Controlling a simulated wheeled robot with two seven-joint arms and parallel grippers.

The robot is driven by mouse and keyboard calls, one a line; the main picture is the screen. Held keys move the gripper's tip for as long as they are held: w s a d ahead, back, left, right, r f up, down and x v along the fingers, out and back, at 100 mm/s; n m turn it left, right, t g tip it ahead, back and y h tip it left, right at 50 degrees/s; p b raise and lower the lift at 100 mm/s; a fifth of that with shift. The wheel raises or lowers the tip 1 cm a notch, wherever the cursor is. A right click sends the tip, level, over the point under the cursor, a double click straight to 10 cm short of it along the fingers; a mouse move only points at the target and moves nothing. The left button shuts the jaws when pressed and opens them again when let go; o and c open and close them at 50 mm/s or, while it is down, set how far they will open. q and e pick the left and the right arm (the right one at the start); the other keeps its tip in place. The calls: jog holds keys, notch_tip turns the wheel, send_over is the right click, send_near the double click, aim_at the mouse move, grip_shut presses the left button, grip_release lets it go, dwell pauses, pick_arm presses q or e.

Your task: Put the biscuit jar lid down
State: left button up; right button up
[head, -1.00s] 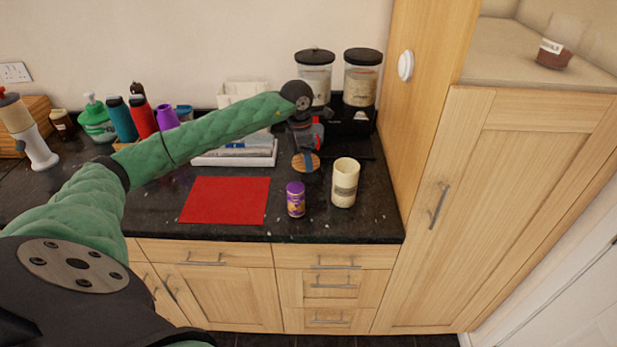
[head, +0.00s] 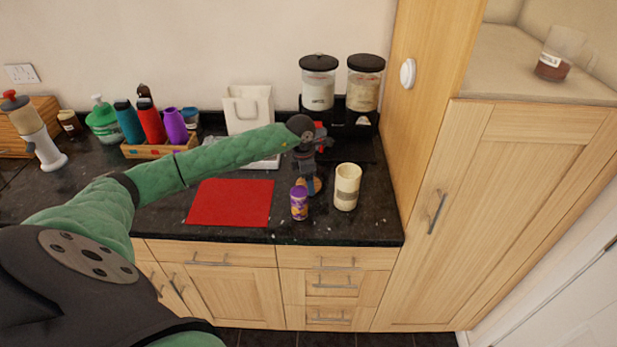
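The biscuit jar lid (head: 317,186) is a round wooden disc, low over the dark counter between the purple-capped jar and the cream jar. It is partly hidden by my fingers and the purple-capped jar. I cannot tell whether it touches the counter. My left gripper (head: 309,187) points down and appears shut on the lid. The cream biscuit jar (head: 346,188) stands upright and open-topped, just right of the lid. My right gripper is not in view.
The small purple-capped jar (head: 299,203) stands close in front of my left gripper. A red mat (head: 230,203) lies to the left. Two dispensers (head: 318,84) stand behind, and a tall wooden cabinet (head: 412,150) bounds the right. Front counter edge is close.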

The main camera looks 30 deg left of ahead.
pick_arm(q)
jog(key=shift+f, duration=0.15)
jog(key=o, duration=1)
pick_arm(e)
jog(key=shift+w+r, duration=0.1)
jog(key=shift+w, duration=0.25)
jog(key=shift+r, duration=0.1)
